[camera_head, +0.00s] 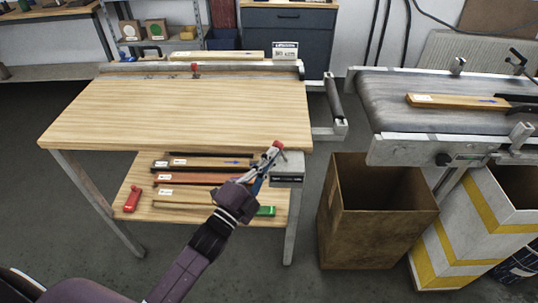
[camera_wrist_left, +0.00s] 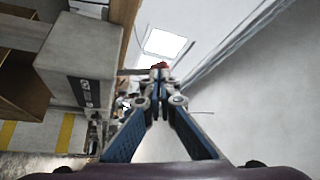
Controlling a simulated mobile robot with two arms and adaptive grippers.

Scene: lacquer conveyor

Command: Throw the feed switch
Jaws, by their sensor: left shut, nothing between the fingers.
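The feed switch is a grey box (camera_head: 288,170) at the right front corner of the wooden table, with a red-knobbed lever (camera_head: 278,145) at its top. My left gripper (camera_head: 268,156) reaches up to the lever from the lower left. Its fingers are shut with nothing between them, and the tips are close to the red knob. In the left wrist view, the shut tips (camera_wrist_left: 160,73) overlap the red knob (camera_wrist_left: 160,65), and the grey box (camera_wrist_left: 75,65) is to the left. I cannot tell whether the tips touch the lever. My right gripper is not in view.
The table top (camera_head: 180,112) is bare in the middle. Several strips lie on the lower shelf (camera_head: 140,172), with a red tool (camera_head: 132,199) at its left. A conveyor (camera_head: 400,88) carrying a wooden strip (camera_head: 455,102) is at right, above an open brown bin (camera_head: 372,225).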

